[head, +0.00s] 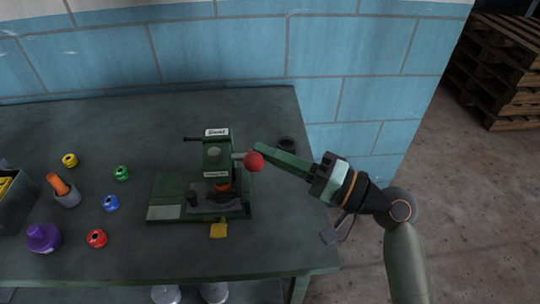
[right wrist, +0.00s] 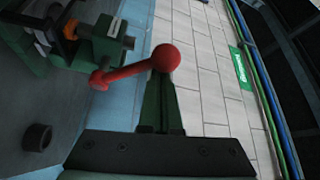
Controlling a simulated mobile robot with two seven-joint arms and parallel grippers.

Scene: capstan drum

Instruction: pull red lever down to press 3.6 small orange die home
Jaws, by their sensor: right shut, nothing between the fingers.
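The green press (head: 217,158) stands on the workbench. Its red lever ends in a round red ball (head: 254,161) at the press's right side. The right wrist view shows the ball (right wrist: 166,58) and the red lever arm (right wrist: 125,73) running to the press. An orange piece (head: 222,186), seemingly the small die, sits below the press head, partly hidden. My right gripper (head: 262,149) is shut and empty, its fingertips at the ball; in the right wrist view the fingers (right wrist: 160,92) lie right behind the ball. Whether they touch it I cannot tell. My left gripper is out of view.
Yellow (head: 70,160), green (head: 122,173), blue (head: 111,203) and red (head: 97,239) rings lie left of the press, with a purple piece (head: 43,237) and a grey cup (head: 67,197). A dark ring (head: 287,144) lies at the right. A blue wall stands behind.

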